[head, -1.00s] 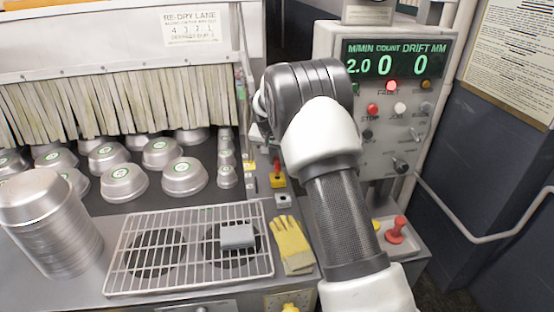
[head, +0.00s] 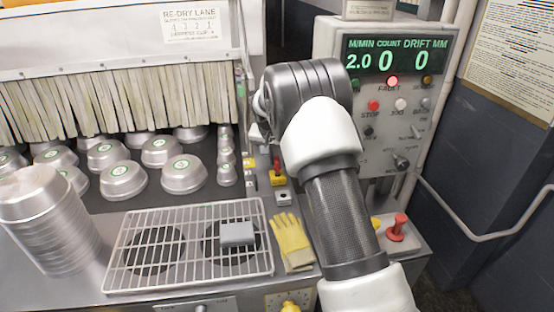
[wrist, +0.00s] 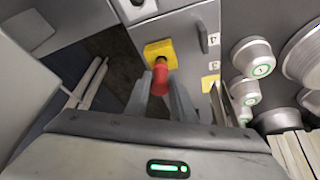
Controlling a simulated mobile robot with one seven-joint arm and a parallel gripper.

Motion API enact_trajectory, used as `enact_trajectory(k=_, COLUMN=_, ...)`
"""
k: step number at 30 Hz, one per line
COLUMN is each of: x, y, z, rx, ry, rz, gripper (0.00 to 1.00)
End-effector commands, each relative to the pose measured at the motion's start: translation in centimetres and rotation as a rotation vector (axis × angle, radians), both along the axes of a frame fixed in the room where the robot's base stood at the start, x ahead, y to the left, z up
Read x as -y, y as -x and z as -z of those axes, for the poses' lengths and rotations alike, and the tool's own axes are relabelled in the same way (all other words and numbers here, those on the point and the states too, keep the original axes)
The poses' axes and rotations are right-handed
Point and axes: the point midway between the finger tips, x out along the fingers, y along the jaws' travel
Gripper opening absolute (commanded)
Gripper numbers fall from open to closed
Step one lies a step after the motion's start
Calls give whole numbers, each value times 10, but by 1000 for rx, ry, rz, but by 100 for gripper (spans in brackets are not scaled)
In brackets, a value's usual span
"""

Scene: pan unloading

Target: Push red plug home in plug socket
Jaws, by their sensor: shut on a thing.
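The red plug (wrist: 160,72) stands between the two fingers of my gripper (wrist: 162,84), which is shut on it. The far end of the plug meets the yellow plug socket (wrist: 151,50); I cannot tell how deep it sits. In the head view the red plug (head: 277,164) shows as a small upright piece over the yellow socket (head: 278,180), left of my arm. My fingers are mostly hidden there behind the wrist.
A grey block with a dark hole (head: 284,198) sits just in front of the socket. A yellow glove (head: 291,241) and a wire rack (head: 137,273) lie nearer. Domed pans (head: 123,181) stand left. A control panel (head: 365,120) stands right, close to my arm.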

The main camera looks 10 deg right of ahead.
Motion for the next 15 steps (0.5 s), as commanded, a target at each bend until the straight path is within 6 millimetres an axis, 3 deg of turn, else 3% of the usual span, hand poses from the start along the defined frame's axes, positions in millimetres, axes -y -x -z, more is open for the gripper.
enact_trajectory(k=15, x=0, y=0, z=8, rx=0, ry=0, rz=0, gripper=0)
